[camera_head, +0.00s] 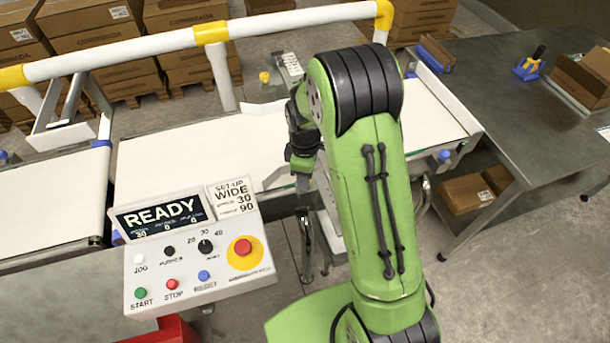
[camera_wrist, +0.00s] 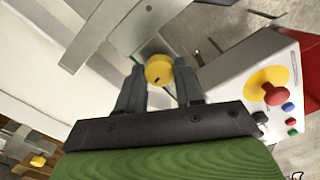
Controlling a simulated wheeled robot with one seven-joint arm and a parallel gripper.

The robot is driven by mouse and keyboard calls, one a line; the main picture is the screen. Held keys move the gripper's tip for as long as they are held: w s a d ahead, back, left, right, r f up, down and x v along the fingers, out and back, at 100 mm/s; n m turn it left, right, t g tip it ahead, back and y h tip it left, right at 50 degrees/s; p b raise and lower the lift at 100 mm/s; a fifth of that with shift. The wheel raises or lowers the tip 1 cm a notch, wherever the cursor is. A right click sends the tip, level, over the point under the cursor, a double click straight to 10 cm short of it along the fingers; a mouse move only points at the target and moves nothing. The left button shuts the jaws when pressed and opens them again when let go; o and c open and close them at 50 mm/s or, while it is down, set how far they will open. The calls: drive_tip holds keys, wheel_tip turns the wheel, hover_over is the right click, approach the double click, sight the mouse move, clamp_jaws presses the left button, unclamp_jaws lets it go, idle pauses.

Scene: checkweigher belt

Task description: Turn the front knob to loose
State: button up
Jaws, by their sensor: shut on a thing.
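The front knob (camera_wrist: 158,68) is round and yellow with a small dark mark on its face. In the wrist view it sits between the two fingers of my gripper (camera_wrist: 160,80), which is shut on it. In the head view my gripper (camera_head: 303,168) is at the near edge of the white belt, and the front knob is hidden behind my gripper and arm. Which setting the dark mark points to cannot be read.
The control panel (camera_head: 140,268) reads READY and SET-UP WIDE, with a red stop button (camera_head: 243,247) on yellow. Another yellow knob (camera_head: 265,77) stands across the belt (camera_head: 200,155). A white rail (camera_head: 140,48) runs behind. A grey table (camera_head: 500,70) is right.

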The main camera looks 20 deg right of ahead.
drive_tip(key=shift+n, duration=1.4)
drive_tip(key=o, duration=1)
drive_tip(key=shift+o, duration=0.2)
drive_tip(key=shift+r, duration=0.1)
wheel_tip(320, 180, up, 16)
drive_tip(key=p, duration=0.1)
drive_tip(key=shift+f+p, duration=0.2)
drive_tip(key=shift+p, duration=0.15)
